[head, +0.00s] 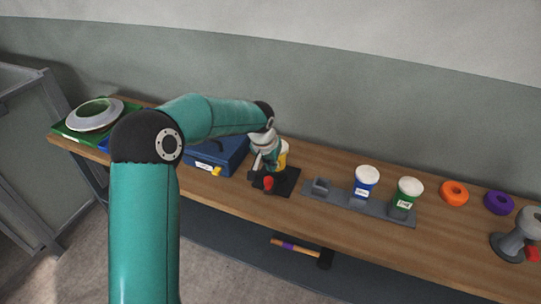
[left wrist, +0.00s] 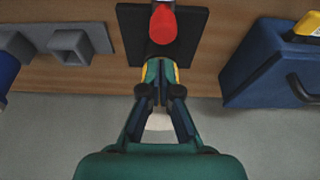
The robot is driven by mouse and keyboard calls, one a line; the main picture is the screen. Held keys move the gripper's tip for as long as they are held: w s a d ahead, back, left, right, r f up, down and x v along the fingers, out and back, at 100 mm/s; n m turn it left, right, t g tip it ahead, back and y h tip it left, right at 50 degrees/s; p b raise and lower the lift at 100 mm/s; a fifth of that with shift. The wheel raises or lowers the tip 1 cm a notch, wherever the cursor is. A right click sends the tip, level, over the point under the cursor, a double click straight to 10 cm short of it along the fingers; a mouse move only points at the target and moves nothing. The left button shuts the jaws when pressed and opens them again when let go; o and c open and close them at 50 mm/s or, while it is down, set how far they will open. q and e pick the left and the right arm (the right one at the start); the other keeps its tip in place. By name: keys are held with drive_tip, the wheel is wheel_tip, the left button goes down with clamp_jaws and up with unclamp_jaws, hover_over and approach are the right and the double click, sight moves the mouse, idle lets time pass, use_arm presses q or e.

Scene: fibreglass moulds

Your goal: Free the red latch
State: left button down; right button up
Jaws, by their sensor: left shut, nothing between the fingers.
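The red latch (head: 268,183) is a rounded red piece on a black plate (head: 287,186) near the front edge of the bench. In the left wrist view the red latch (left wrist: 163,24) stands over the plate (left wrist: 132,35), with a dark part below it. My left gripper (head: 260,166) is shut and empty, just behind the latch in the head view. In the left wrist view its fingers (left wrist: 161,88) point toward the latch; I cannot tell whether they touch its mount. My right gripper is not in view.
A blue case (head: 232,152) with a yellow clasp (head: 215,171) is left of the plate. A grey rack (head: 340,202) with blue and green cups is right. Orange and purple rings and a grey stand (head: 512,240) are farther right. A hammer (head: 300,249) lies below.

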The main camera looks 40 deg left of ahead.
sight(269, 178)
use_arm(q)
drive_tip(key=shift+x, duration=1.6)
drive_tip(key=shift+s+d+f+b, duration=0.1)
drive_tip(key=shift+s+d+b, duration=0.05)
drive_tip(key=shift+s+b, duration=0.4)
drive_tip(key=shift+s+d+f+b, duration=0.1)
drive_tip(key=shift+s+d+b, duration=0.05)
drive_tip(key=shift+s+b, duration=0.4)
drive_tip(key=shift+s+r, duration=0.1)
drive_tip(key=shift+s, duration=0.1)
